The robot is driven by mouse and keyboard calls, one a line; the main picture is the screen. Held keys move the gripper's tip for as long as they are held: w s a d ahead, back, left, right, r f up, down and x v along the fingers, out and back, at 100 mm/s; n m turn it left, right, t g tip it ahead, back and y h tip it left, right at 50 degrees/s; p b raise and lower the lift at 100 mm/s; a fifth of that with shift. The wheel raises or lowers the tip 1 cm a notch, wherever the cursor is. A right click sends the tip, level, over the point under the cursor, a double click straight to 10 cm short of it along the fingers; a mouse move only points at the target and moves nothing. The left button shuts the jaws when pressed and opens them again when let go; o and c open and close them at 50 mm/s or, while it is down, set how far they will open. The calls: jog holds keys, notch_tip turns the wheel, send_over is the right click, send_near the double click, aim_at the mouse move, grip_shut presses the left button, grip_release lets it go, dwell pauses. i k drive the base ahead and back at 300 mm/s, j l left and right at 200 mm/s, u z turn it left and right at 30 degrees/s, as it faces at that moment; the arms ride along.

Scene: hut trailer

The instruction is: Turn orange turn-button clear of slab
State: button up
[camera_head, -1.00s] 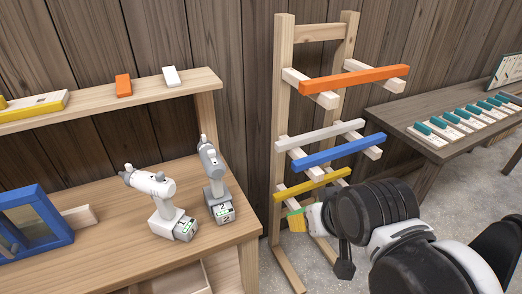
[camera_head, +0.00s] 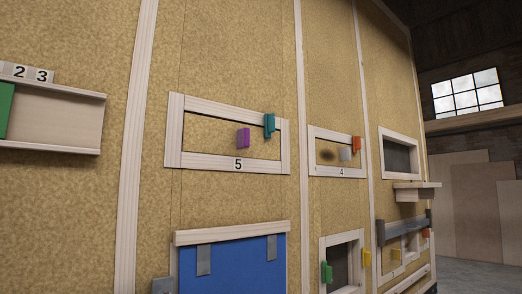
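An orange turn-button (camera_head: 357,143) sits at the upper right of the wooden frame (camera_head: 338,172) labelled 4. It stands upright and overlaps the frame's right edge; whether it overlaps the slab is too small to tell. The tan slab (camera_head: 319,145) in that frame carries a pale grey block (camera_head: 346,154), with a dark round spot or shadow beside it. A second, smaller orange piece (camera_head: 426,233) shows at the lower right. My gripper is not in view.
Frame 5 (camera_head: 237,164) holds a purple block (camera_head: 243,138) and a teal piece (camera_head: 269,124). A blue panel (camera_head: 230,268) is below it. Green (camera_head: 326,272) and yellow (camera_head: 367,257) pieces flank a lower opening. A small shelf (camera_head: 416,191) juts out at right.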

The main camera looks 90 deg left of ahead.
aim_at(357, 139)
jog(key=u, duration=2.45)
